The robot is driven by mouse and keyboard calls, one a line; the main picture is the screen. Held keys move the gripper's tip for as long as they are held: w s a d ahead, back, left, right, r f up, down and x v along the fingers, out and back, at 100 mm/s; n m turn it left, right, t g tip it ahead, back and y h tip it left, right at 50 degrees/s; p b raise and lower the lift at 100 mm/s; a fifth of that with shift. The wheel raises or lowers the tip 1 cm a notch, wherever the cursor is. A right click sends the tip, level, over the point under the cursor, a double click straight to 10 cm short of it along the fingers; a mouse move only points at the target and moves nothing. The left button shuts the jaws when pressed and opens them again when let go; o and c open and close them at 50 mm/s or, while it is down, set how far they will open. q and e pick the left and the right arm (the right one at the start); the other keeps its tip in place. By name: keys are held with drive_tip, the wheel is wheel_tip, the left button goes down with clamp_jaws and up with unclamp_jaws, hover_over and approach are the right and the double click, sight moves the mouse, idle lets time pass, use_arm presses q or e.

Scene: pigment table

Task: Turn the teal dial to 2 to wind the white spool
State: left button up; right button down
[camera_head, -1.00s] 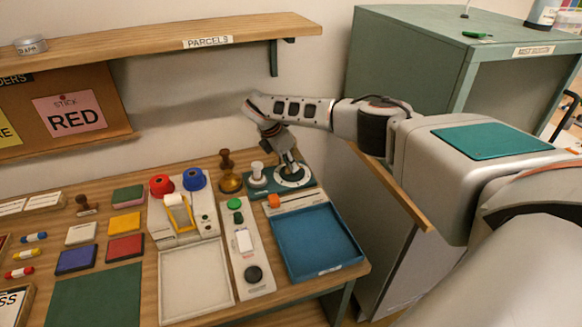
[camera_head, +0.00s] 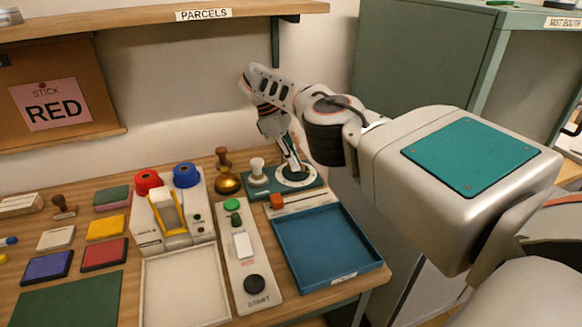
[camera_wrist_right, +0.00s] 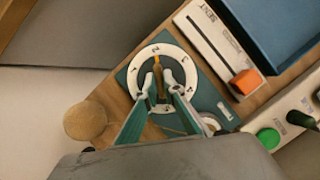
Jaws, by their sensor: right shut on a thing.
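The dial (camera_wrist_right: 136,83) is a white numbered ring on a teal base (camera_head: 317,184), with a narrow brown knob (camera_wrist_right: 158,78) at its middle. In the right wrist view, the knob's orange tip lies close to the figure 2 at the top of the ring. My right gripper (camera_wrist_right: 161,93) is shut on the knob, its fingers covering part of the ring. In the head view my right gripper (camera_head: 294,165) reaches down onto the dial. The white spool (camera_head: 257,167) stands upright on the same base, left of the dial. My left gripper is out of view.
In front are a blue tray (camera_head: 330,250), an orange block (camera_head: 277,201) and a panel (camera_head: 262,291) with a green button. Red and blue reels sit further left. A green cabinet (camera_head: 415,60) rises behind my right arm.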

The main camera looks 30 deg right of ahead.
drive_tip(key=shift+f+m+b, duration=0.2)
drive_tip(key=shift+m+b, duration=0.1)
drive_tip(key=shift+r, duration=0.1)
drive_tip(key=c, duration=2.2)
unclamp_jaws()
drive_tip(key=shift+o, duration=0.2)
